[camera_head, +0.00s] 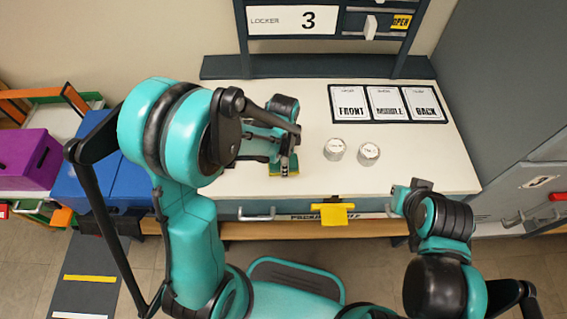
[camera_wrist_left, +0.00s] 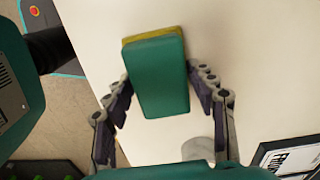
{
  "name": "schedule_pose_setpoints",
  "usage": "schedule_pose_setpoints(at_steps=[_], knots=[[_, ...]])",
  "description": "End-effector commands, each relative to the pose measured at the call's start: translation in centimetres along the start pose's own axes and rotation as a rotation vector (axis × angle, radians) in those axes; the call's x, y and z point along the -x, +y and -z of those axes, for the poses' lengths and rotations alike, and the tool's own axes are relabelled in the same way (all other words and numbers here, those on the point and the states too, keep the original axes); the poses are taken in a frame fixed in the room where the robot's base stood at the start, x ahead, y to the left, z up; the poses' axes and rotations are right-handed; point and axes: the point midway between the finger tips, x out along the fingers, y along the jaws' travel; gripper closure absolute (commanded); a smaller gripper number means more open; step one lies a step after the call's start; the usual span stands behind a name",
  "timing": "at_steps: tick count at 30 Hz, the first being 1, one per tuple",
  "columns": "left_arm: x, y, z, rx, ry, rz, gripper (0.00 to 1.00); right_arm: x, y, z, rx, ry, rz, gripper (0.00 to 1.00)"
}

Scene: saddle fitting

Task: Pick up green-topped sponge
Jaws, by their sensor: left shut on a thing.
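The sponge has a green top over a yellow layer. In the left wrist view the sponge (camera_wrist_left: 160,78) sits between the two fingers of my left gripper (camera_wrist_left: 160,92), which is shut on it. In the head view the sponge (camera_head: 277,169) shows partly under my left gripper (camera_head: 284,160), at the front part of the white tabletop. I cannot tell whether it touches the table. My right gripper (camera_head: 408,192) is at the table's front right edge, and its fingers are not clear.
Two round silver-topped cans (camera_head: 334,149) (camera_head: 368,153) stand right of the sponge. A board of three cards (camera_head: 388,102) lies behind them. The locker frame (camera_head: 325,72) rises at the back. A yellow tag (camera_head: 333,214) hangs at the front edge. Blue (camera_head: 90,180) and purple (camera_head: 27,160) boxes stand left.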

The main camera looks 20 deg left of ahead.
Motion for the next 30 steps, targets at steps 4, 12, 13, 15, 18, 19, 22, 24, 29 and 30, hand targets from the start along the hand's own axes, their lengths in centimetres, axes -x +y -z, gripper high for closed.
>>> schedule_pose_setpoints(at_steps=[4, 12, 13, 15, 18, 19, 22, 24, 29, 30], knots=[[0.1, 0.0, 0.0, 0.000, 0.000, 0.000, 0.74, 0.0, 0.0, 0.0, 0.000, 0.000, 0.000, 1.00], [2.6, 0.0, 0.0, 0.000, 0.000, 0.000, 0.74, 1.1, 0.0, 0.8, 0.000, 0.000, 0.000, 1.00], [3.2, 0.0, 0.0, 0.000, 0.000, 0.000, 0.74, 1.4, 0.0, 1.0, 0.000, 0.000, 0.000, 1.00], [4.7, 0.1, 0.0, 0.000, 0.000, 0.000, 0.74, 2.0, 0.0, 1.4, 0.000, 0.000, 0.000, 1.00], [5.8, 2.2, 0.9, -0.005, 0.000, -0.001, 0.74, 2.5, 0.0, 1.8, 0.000, 0.000, 0.000, 1.00], [6.2, 2.9, 1.1, -0.005, 0.000, 0.000, 0.74, 2.7, 0.0, 1.9, 0.000, 0.000, 0.000, 1.00], [7.6, 5.1, 2.0, -0.006, 0.000, 0.000, 0.74, 3.4, 0.0, 2.4, 0.000, 0.000, 0.000, 1.00], [8.5, 6.5, 2.5, -0.006, 0.000, 0.000, 0.74, 3.8, 0.0, 2.7, 0.000, 0.000, 0.000, 1.00], [10.1, 9.1, 3.5, -0.004, 0.000, 0.000, 0.74, 4.5, 0.0, 3.2, 0.000, 0.000, 0.000, 1.00], [10.4, 9.6, 3.7, -0.004, 0.000, 0.000, 0.74, 4.6, 0.0, 3.3, 0.000, 0.000, 0.000, 1.00]])
